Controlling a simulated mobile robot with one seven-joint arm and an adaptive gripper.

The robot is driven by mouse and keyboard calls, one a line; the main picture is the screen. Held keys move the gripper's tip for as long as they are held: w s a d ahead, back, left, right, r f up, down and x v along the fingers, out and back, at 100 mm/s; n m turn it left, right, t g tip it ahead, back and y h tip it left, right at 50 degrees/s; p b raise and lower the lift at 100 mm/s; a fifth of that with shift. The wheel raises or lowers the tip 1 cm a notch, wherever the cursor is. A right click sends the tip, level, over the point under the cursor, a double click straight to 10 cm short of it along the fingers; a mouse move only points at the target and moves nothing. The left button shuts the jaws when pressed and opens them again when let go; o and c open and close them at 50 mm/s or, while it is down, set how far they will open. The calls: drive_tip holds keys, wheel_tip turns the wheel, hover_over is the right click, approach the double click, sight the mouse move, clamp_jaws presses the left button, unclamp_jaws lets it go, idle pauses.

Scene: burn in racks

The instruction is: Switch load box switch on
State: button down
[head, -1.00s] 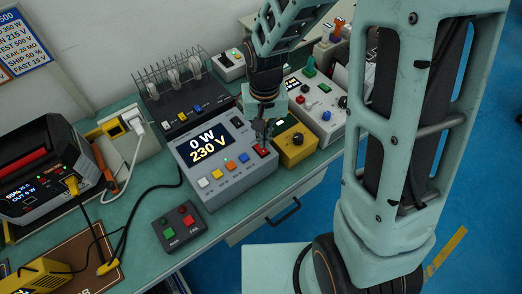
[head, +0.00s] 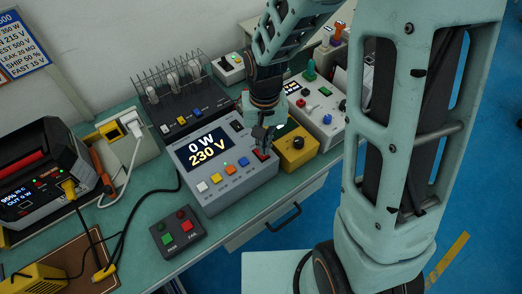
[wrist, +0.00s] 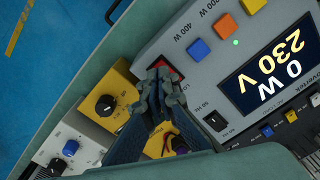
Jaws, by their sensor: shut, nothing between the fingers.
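The load box (head: 211,186) is a grey unit on the bench, with a display (head: 206,148) reading 0 W and 230 V. A row of white, yellow, orange and blue buttons runs along its front. A red rocker switch (head: 262,154) sits at the right end of that row; it also shows partly in the wrist view (wrist: 160,63). A black switch (head: 237,126) sits above it, plain in the wrist view (wrist: 214,121). My gripper (head: 265,146) is shut and empty, with its fingertips (wrist: 160,85) right by the red switch. I cannot tell whether they touch it.
A yellow box with a black knob (head: 297,142) stands close on the right. A white instrument (head: 322,118) is behind it. A bulb rack (head: 181,111) stands behind the load box. A red-and-green button box (head: 177,232) lies in front, and a black power unit (head: 45,180) is at left.

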drive_tip(key=shift+f+b, duration=0.95)
drive_tip(key=shift+f, duration=0.2)
idle(0.9)
drive_tip(key=shift+r, duration=0.1)
drive_tip(key=shift+r+p, duration=2.6)
drive_tip(key=shift+r, duration=0.85)
